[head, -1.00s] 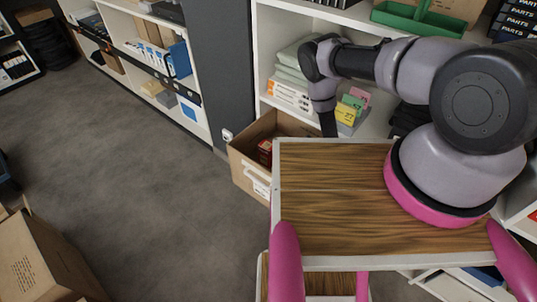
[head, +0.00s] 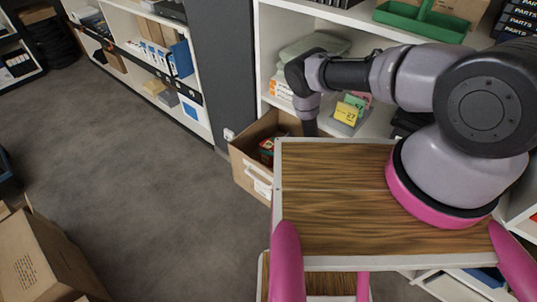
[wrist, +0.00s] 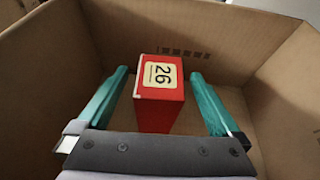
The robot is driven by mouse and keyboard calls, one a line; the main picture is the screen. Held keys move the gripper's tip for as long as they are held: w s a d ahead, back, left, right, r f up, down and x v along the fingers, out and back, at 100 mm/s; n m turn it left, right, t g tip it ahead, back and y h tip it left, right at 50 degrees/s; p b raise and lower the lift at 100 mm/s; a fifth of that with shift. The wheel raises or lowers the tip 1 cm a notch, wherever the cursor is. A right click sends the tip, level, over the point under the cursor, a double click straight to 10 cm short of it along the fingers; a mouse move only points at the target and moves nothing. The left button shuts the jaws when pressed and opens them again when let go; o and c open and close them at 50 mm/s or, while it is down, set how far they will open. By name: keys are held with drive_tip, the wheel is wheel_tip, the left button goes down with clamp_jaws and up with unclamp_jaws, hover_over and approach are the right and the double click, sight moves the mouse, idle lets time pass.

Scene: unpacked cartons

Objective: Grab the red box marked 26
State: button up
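The red box marked 26 (wrist: 160,97) stands inside an open cardboard carton (wrist: 265,60). Its cream label with 26 faces up toward the wrist camera. My gripper (wrist: 158,80) is open, with one teal finger on each side of the red box and a visible gap on both sides. In the head view, the carton (head: 247,172) is on the floor beyond my wooden top, and a small part of red (head: 267,146) shows inside it. My fingers are hidden in the head view.
A white shelf unit (head: 262,60) stands right behind the carton, holding a yellow box marked 27 (head: 346,112) and a green tray (head: 425,22). The carton walls surround my gripper. Open grey floor (head: 140,180) lies to the left.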

clamp_jaws()
drive_tip(key=shift+r, duration=0.1)
